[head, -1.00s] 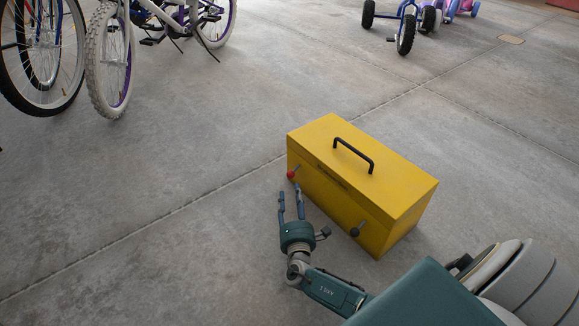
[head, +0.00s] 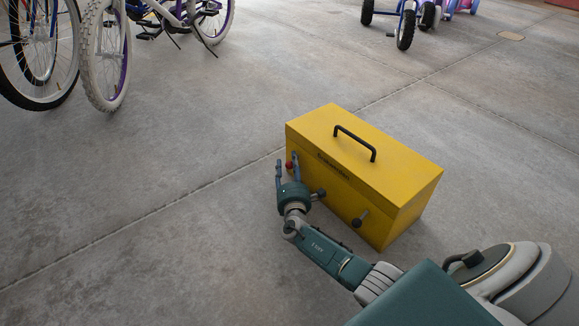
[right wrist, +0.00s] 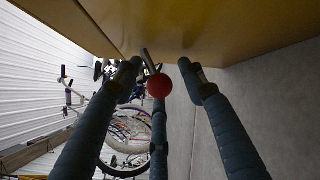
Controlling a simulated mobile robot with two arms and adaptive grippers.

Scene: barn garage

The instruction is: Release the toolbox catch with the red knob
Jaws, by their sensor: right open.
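The yellow toolbox (head: 372,180) stands on the concrete floor with its lid shut and a black handle (head: 355,143) on top. A catch with a red knob (head: 289,165) sits at the left end of its front face. A catch with a dark knob (head: 358,221) sits near the right end. My right gripper (head: 287,163) is open, its fingers on either side of the red knob. In the right wrist view the red knob (right wrist: 159,86) hangs on a thin lever between the spread fingertips (right wrist: 160,70); I see no clear grip. My left gripper is out of view.
Bicycles (head: 110,55) stand at the back left and a blue tricycle (head: 405,25) at the back right, well away from the toolbox. The floor (head: 150,190) left of the toolbox is clear.

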